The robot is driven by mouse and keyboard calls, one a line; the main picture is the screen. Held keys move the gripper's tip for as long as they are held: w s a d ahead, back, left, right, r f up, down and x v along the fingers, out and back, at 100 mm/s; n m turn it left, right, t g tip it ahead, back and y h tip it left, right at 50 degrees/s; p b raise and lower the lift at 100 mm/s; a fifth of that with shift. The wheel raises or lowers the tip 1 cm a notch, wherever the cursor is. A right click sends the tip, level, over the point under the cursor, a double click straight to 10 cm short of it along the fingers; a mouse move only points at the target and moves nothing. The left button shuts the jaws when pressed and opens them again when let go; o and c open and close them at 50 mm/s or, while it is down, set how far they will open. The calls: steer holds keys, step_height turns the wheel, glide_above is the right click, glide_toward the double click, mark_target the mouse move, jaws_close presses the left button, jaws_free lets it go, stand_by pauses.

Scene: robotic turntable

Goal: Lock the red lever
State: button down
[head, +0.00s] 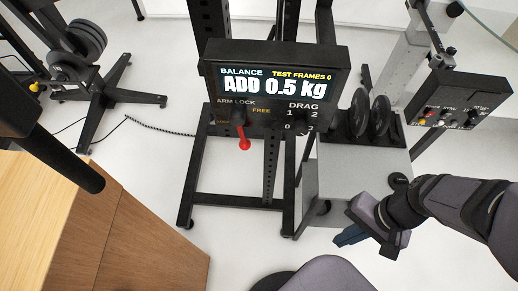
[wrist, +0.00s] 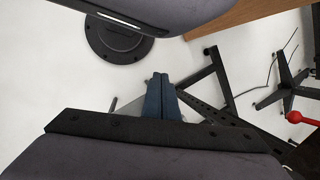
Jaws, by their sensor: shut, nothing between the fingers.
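The red lever (head: 243,140) hangs from the lower left of the black control panel (head: 228,86), under the words ARM LOCK, with FREE printed to the right of it. Its red knob points down. The panel's screen reads BALANCE, TEST FRAMES 0 and ADD 0.5 kg. My gripper (head: 350,237) is low at the right in the head view, in front of the grey cart, well apart from the lever. In the wrist view my gripper (wrist: 161,82) has its blue fingers together and empty. The red lever's knob (wrist: 292,117) shows at the right edge there.
A grey cart (head: 345,170) with black discs (head: 379,114) on top stands right of the panel. A black frame (head: 235,201) stands below the panel. A wooden cabinet (head: 130,235) fills the lower left. A smaller control box (head: 455,105) is at the upper right.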

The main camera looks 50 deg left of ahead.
mark_target(249, 145)
steer(key=w+a+r+n+y, duration=0.1)
steer(key=a+r+y, duration=0.3)
steer(key=a, duration=0.5)
steer(key=w+a+r+n+y, duration=0.2)
steer(key=a+r+y, duration=0.3)
steer(key=a, duration=0.5)
steer(key=shift+a+r+n+y, duration=0.2)
steer(key=shift+r+n+y, duration=0.15)
steer(key=shift+n, duration=0.25)
steer(key=shift+a, duration=0.1)
steer(key=p+x, duration=0.2)
steer(key=x, duration=1.1)
steer(key=shift+a+f, duration=0.25)
steer(key=shift+f, duration=0.05)
